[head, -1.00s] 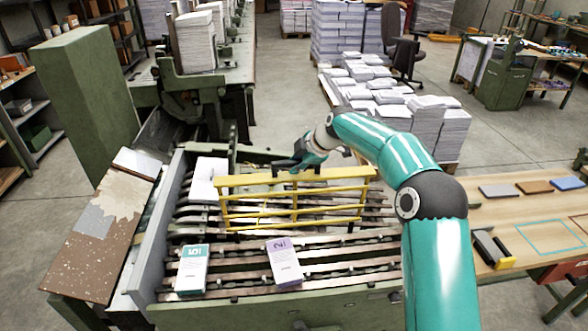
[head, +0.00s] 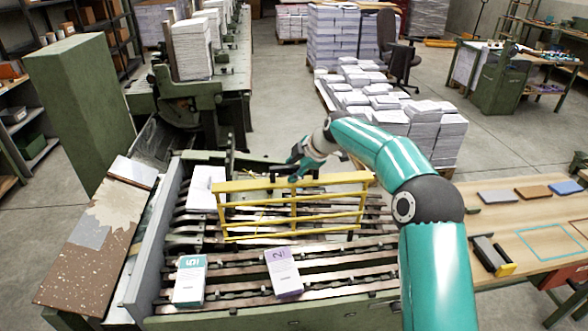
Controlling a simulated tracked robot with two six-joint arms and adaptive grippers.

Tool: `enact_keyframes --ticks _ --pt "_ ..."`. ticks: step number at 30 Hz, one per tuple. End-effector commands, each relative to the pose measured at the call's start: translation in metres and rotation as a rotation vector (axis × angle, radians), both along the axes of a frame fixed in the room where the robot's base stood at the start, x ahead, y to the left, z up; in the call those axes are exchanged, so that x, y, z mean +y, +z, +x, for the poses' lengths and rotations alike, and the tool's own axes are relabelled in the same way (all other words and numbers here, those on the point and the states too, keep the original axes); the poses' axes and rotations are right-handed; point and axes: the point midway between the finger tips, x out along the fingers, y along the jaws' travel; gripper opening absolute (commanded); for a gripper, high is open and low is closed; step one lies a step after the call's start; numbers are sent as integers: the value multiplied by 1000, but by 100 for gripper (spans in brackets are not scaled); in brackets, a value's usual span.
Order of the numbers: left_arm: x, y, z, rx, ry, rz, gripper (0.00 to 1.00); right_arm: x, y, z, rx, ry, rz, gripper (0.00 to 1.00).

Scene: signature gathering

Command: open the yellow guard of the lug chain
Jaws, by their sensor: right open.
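The yellow guard (head: 293,208) is a barred frame standing up over the lug chain (head: 240,262), tilted a little. Its top bar runs across the middle of the head view. My right gripper (head: 290,172) is at the far side of the top bar, near its middle, and is open. I cannot tell whether it touches the bar, since the fingers are small and partly behind it. My left gripper is not in view.
Two booklets, one teal-marked (head: 190,281) and one purple-marked (head: 283,272), lie on the near chain rails. A white stack (head: 206,187) lies left of the guard. A wooden bench (head: 530,225) stands at right, and paper stacks (head: 440,130) stand behind.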

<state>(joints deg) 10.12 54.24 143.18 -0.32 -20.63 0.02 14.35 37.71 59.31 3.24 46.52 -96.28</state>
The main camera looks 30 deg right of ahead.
Motion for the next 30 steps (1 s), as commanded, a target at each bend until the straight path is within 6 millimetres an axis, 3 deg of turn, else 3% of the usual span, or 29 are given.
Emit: enact_keyframes --ticks 8,21,30 --pt "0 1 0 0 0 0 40 -4 12 -9 0 -2 -1 42" --pt "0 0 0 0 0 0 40 -19 77 -57 -1 -2 -1 42" --pt "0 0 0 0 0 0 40 -22 93 -70 1 0 1 42"
